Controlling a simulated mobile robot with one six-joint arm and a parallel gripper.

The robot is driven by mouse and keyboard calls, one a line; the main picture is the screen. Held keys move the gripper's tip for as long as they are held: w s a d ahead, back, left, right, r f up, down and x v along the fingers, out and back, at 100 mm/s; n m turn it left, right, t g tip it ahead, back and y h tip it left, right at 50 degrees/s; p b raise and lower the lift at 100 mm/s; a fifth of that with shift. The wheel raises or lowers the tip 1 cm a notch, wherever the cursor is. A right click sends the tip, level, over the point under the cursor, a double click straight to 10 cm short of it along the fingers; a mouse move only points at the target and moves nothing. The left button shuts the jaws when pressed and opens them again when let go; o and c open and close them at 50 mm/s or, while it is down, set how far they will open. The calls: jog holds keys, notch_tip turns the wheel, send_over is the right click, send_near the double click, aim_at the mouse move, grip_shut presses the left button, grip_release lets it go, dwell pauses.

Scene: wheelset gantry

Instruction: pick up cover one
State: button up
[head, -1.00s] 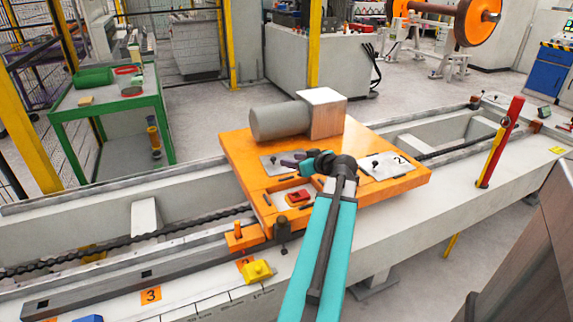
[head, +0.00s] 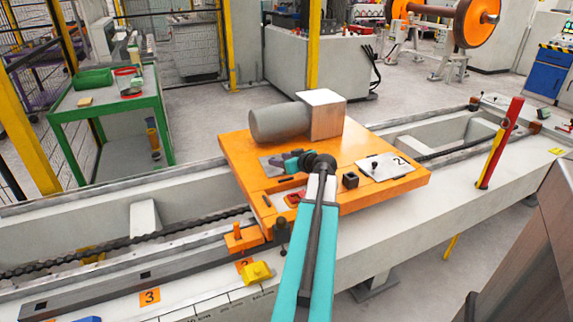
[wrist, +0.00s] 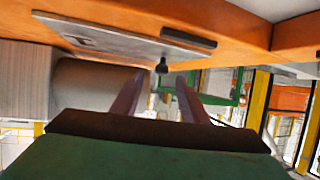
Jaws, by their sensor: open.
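A grey plate (head: 272,172) with a small dark knob lies on the left part of the orange carriage top; I take it as cover one, though I can read no number on it. The wrist view, which looks upside down, shows this plate (wrist: 110,34) and its knob (wrist: 162,66). My gripper (wrist: 157,92) is open, its two purple fingers pointing toward the plate, with the knob ahead, between their tips in the picture. In the head view my gripper (head: 277,163) is low over the plate and hides part of it. Contact cannot be told.
A second plate (head: 386,166) marked 2 lies on the right of the carriage (head: 398,187), near a small black block (head: 350,180). A grey cylinder (head: 278,124) with a pale block stands behind. A red post (head: 500,145) rises from the right bench.

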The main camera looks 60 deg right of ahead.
jog(key=shift+w, duration=0.15)
jog(key=shift+x, duration=2.6)
jog(key=shift+a+f, duration=0.1)
jog(key=shift+f, duration=0.1)
grip_shut()
